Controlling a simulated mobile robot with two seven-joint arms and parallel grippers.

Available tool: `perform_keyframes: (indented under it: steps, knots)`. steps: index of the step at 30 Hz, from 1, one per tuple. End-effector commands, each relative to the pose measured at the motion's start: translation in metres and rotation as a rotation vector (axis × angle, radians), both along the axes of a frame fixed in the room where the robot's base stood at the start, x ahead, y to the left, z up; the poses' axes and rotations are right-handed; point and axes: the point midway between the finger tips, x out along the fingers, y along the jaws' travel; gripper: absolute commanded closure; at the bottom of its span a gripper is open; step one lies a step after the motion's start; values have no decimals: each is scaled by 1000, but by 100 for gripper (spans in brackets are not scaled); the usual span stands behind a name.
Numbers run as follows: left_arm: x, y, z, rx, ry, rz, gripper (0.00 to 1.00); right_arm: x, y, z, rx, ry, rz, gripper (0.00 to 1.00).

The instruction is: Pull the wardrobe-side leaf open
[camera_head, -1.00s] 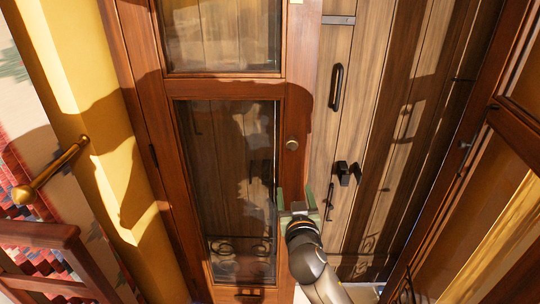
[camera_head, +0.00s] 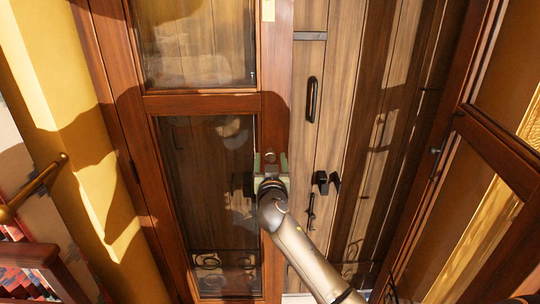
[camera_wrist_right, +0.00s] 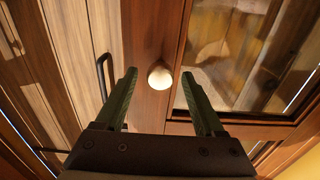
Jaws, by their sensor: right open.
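A glazed leaf (camera_head: 150,103) with a red-brown wooden frame stands left of centre in the head view. It looks shut. Its small round knob (camera_head: 270,156) sits on the right-hand upright. My right gripper (camera_head: 270,162) is open just below the knob in the head view, its fingers pointing at the leaf. In the right wrist view the pale knob (camera_wrist_right: 160,75) shows in the gap between the two green fingers, ahead of the palm. I see no contact with it. My left gripper is not in view.
A plank door (camera_head: 330,55) with a black pull handle (camera_head: 311,100) and a black latch (camera_head: 322,182) stands to the right. A dark wooden panelled frame (camera_head: 490,155) is at far right. A yellow wall (camera_head: 85,150) and a brass rail (camera_head: 35,187) are at left.

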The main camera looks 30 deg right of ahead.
Motion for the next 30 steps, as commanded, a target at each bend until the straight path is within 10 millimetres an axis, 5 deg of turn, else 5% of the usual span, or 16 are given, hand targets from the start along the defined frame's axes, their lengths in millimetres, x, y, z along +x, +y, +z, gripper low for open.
perform_keyframes:
  steps: [17, 30]
  knots:
    - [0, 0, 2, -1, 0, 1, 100, 18, -11, 0, -1, 1, 1, 29]
    - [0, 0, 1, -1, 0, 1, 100, 18, -10, -1, 0, 1, 1, 79]
